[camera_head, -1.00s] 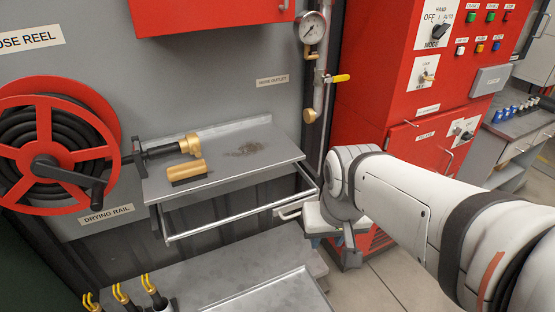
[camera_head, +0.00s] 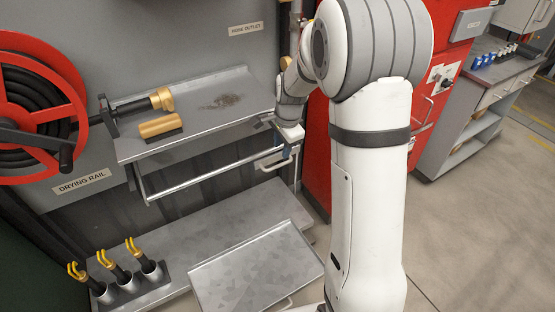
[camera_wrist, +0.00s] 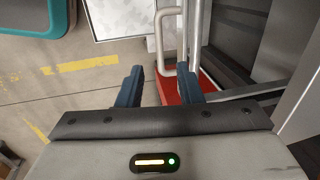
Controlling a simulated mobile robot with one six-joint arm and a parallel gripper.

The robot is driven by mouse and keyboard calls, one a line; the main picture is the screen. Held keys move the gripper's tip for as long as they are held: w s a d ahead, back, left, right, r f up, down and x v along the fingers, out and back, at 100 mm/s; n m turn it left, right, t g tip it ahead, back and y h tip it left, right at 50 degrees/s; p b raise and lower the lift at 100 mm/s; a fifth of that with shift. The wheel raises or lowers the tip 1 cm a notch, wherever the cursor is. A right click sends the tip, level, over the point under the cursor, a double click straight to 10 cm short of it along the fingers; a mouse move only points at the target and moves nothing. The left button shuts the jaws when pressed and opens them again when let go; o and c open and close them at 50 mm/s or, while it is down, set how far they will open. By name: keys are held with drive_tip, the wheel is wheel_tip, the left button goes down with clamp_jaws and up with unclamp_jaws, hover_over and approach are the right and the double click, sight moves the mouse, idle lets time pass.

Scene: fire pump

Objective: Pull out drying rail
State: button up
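The drying rail (camera_head: 210,173) is a metal bar frame below the front of the grey shelf (camera_head: 190,137) in the head view. It stands out from under the shelf edge. A pale loop handle (camera_head: 275,164) hangs at its right end. My gripper (camera_wrist: 168,90) is open in the wrist view, its two dark blue fingers apart. A pale bent bar (camera_wrist: 165,72), which looks like the handle, passes between the fingers; I cannot tell whether either finger touches it. In the head view my wrist is at the shelf's right end and partly hides the rail's corner.
A brass nozzle (camera_head: 162,99) and a wood-coloured block (camera_head: 160,126) lie on the shelf. A hose reel (camera_head: 40,100) is at left. Below are a lower bench with several yellow-topped holders (camera_head: 132,248) and a metal tray (camera_head: 250,270). A red cabinet (camera_head: 318,150) stands right; floor beyond is clear.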

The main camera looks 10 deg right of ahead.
sight(279, 165)
drive_tip(key=f, duration=0.2)
drive_tip(key=w+f, duration=0.1)
drive_tip(key=f, duration=0.4)
drive_tip(key=shift+w+a+f, duration=0.2)
drive_tip(key=shift+a+f, duration=0.05)
drive_tip(key=shift+f, duration=0.05)
drive_tip(key=shift+c, duration=0.4)
clamp_jaws()
